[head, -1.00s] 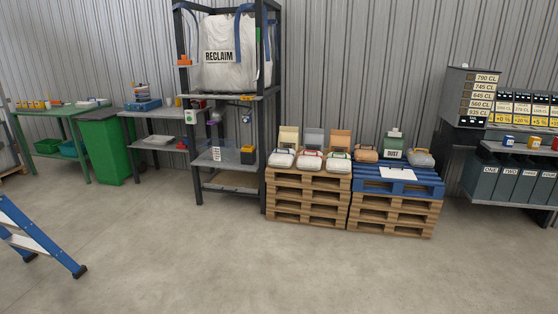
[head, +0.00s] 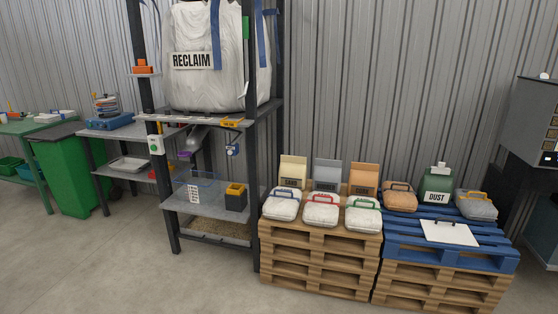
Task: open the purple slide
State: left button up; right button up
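A small purple part (head: 184,155), which looks like the purple slide, shows under the upper shelf of the dark steel frame (head: 253,150). It sits beside a grey spout (head: 197,138) below the big white RECLAIM bag (head: 215,85). It is too small to tell whether it is open or shut. A clear bin (head: 200,188) stands on the lower shelf below it. Neither of my grippers is in view.
Pallets (head: 320,245) with several small bags and a blue pallet (head: 450,255) with a clipboard (head: 448,232) stand right of the frame. A green bin (head: 75,175) and tables stand left. The concrete floor (head: 130,260) in front is clear.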

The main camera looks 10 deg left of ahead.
aim_at(184, 152)
jog(key=i, duration=0.7)
jog(key=u, duration=2.35)
jog(key=i, duration=0.9)
jog(key=z, duration=1.5)
jog(key=i, duration=0.65)
jog(key=z, duration=0.45)
jog(key=i, duration=1.35)
jog(key=z, duration=0.7)
